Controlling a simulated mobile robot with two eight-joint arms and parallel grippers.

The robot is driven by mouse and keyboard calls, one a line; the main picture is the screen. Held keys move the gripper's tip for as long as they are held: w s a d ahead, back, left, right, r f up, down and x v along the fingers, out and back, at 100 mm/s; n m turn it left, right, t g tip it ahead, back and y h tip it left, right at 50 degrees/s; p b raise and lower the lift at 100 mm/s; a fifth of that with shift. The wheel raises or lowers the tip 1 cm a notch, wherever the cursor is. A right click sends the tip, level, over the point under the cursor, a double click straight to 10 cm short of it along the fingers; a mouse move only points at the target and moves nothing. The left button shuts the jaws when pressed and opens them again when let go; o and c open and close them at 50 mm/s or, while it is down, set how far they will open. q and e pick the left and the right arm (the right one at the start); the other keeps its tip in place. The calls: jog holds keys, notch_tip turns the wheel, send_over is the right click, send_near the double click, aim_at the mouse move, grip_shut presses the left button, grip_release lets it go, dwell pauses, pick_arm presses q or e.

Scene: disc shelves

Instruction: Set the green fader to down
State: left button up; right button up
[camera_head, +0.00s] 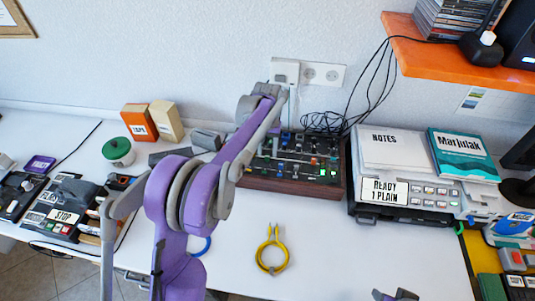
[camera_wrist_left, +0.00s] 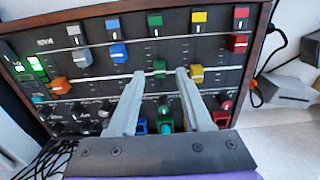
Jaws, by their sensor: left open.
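The green fader (camera_wrist_left: 159,68) shows in the left wrist view on the dark mixer panel (camera_wrist_left: 100,97), in the middle of the row of coloured faders. This view is turned about half round, so the panel's near edge is at the top. My left gripper (camera_wrist_left: 161,76) is open, with one grey finger on each side of the green fader; contact cannot be told. In the head view the mixer (camera_head: 290,187) stands at the back of the table under my purple left arm, which hides part of it. A dark part at the bottom edge may be my right gripper (camera_head: 396,296).
In the wrist view the blue fader (camera_wrist_left: 118,53) and yellow fader (camera_wrist_left: 196,74) flank the fingers.

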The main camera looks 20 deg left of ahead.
pick_arm(q)
jog(key=shift+f, duration=1.1)
grip_shut()
dwell(0.7)
